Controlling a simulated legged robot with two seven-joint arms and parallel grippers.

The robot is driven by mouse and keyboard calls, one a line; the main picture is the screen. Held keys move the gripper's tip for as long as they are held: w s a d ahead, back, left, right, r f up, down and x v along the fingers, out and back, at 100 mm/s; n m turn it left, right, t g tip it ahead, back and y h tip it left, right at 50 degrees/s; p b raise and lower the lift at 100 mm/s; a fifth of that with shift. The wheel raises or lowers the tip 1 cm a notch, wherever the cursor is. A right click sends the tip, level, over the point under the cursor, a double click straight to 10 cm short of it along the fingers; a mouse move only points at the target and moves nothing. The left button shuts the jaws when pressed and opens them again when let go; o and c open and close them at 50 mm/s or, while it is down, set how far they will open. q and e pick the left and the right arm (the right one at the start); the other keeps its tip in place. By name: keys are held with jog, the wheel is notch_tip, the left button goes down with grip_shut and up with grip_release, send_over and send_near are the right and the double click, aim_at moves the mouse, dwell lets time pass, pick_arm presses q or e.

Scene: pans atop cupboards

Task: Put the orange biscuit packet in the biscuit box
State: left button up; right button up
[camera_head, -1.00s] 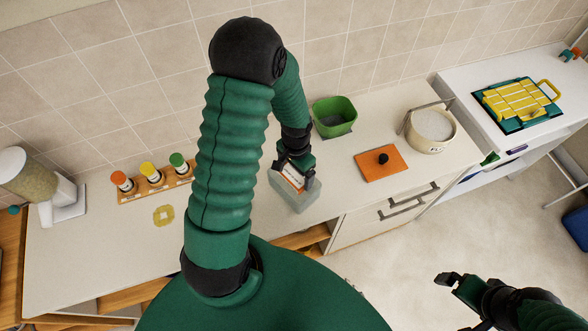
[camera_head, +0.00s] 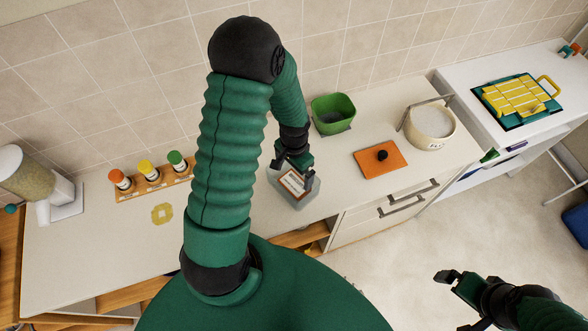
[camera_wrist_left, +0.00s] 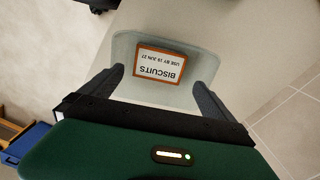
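The orange-bordered biscuit packet (camera_head: 292,184) lies label-up in the grey biscuit box (camera_head: 291,204) on the counter. In the left wrist view the packet (camera_wrist_left: 160,66), with its white BISCUITS label, lies inside the pale box (camera_wrist_left: 203,64). My left gripper (camera_head: 291,173) is above the box.
A green bin (camera_head: 333,113) stands behind the box. An orange board with a black knob (camera_head: 381,158) and a cream pot (camera_head: 431,127) are to the right. Spice jars in a rack (camera_head: 150,180) and a yellow mat (camera_head: 162,213) are to the left.

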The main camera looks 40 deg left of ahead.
pick_arm(q)
jog(key=shift+a, duration=0.1)
jog(key=shift+a+r, duration=0.1)
jog(key=shift+r, duration=0.15)
notch_tip(320, 180, up, 16)
jog(key=b, duration=0.1)
jog(key=shift+d, duration=0.25)
jog(key=shift+a, duration=0.2)
jog(key=shift+d+r, duration=0.1)
